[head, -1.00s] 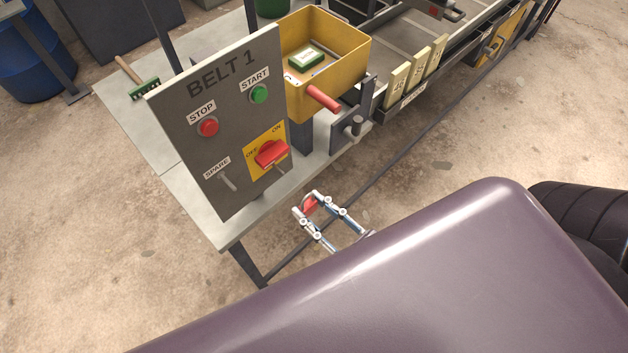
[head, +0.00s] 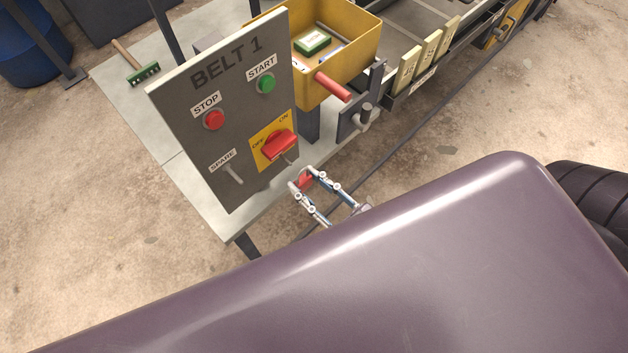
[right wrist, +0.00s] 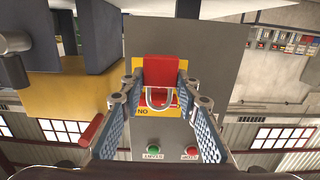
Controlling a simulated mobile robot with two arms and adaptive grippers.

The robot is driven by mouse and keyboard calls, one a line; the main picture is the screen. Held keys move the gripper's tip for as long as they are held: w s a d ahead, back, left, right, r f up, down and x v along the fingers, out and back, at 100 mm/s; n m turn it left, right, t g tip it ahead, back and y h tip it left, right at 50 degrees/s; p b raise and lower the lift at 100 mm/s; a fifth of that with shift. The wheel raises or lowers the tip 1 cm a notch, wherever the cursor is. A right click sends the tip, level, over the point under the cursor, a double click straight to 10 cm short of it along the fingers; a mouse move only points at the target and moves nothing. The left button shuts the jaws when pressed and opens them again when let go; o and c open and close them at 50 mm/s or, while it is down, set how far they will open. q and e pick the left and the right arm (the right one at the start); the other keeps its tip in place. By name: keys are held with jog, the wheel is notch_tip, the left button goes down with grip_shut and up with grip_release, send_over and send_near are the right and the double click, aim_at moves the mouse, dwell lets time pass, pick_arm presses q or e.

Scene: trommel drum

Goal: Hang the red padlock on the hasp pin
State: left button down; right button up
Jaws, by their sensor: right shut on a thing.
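The red padlock (head: 305,181) is held between the fingertips of my right gripper (head: 302,179), in front of the lower right edge of the grey panel. In the right wrist view the padlock body (right wrist: 161,68) is between the fingers, its silver shackle (right wrist: 160,109) pointing down in the picture and overlapping the red switch handle behind. A small grey pin (head: 288,161), seemingly the hasp pin, sticks out below the red rotary handle (head: 279,144) on the yellow ON/OFF plate. The padlock appears close to this pin; whether they touch I cannot tell. My left gripper is not in view.
The BELT 1 panel (head: 215,100) also carries a STOP button (head: 213,119), a START button (head: 266,83) and a SPARE peg (head: 233,174). Open floor lies in front of the bench.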

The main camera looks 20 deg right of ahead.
jog(key=shift+w+a, duration=0.1)
jog(key=shift+w, duration=0.2)
jog(key=shift+b+x, duration=0.35)
jog(key=shift+x, duration=0.45)
jog(key=shift+b+x, duration=0.55)
jog(key=shift+x, duration=0.7)
jog(key=shift+w+a+f+p, duration=0.2)
jog(key=shift+w+f+p, duration=0.1)
jog(key=shift+w+f, duration=0.2)
jog(key=o, duration=1.3)
